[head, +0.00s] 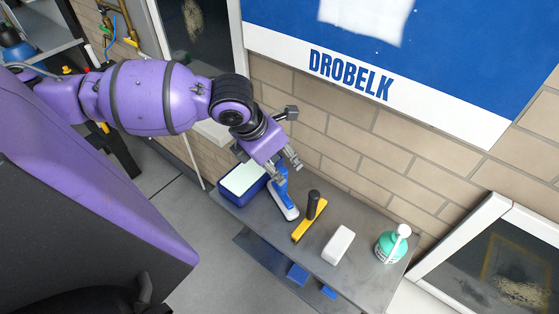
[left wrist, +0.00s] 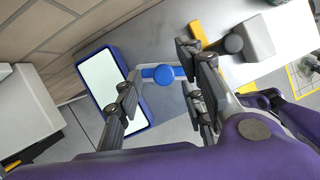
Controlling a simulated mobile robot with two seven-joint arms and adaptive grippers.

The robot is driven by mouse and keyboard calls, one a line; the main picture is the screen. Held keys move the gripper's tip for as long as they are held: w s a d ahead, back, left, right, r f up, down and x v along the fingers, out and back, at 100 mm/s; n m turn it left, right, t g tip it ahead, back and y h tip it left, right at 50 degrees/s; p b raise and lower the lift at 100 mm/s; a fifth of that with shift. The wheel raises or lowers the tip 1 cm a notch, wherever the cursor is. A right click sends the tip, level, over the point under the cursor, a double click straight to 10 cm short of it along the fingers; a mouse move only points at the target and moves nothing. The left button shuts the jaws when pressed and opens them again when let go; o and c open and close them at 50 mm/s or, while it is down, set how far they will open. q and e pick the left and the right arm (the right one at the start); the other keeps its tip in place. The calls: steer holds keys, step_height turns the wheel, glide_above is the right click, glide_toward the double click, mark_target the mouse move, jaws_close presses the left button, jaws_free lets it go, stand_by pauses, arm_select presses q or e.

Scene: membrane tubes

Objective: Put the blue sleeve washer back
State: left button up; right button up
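The blue sleeve washer (head: 281,187) stands on the grey bench with its blue handle up and its white sleeve low. Its round blue handle end shows in the left wrist view (left wrist: 163,74). My left gripper (head: 287,168) is just above the washer, pointing down at the handle. In the left wrist view its fingers (left wrist: 158,82) are spread wide, with the handle end showing in the gap between them and no clear grip on it. A blue tub (head: 236,197) with a pale inside sits just left of the washer. My right gripper is not in view.
On the bench (head: 318,238), a yellow tool (head: 303,232) with a dark handle, a white block (head: 338,245) and a teal bottle (head: 390,246) stand to the right. A brick wall (head: 345,145) runs behind. Blue items (head: 297,274) lie lower in front.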

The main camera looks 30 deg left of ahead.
arm_select(q)
steer(key=shift+r, duration=0.45)
steer(key=p+v, duration=0.2)
steer(key=v, duration=1)
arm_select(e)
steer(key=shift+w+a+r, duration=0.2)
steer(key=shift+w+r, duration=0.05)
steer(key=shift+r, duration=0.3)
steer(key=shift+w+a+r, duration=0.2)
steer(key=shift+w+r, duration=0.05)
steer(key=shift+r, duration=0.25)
arm_select(q)
steer(key=shift+r, duration=0.1)
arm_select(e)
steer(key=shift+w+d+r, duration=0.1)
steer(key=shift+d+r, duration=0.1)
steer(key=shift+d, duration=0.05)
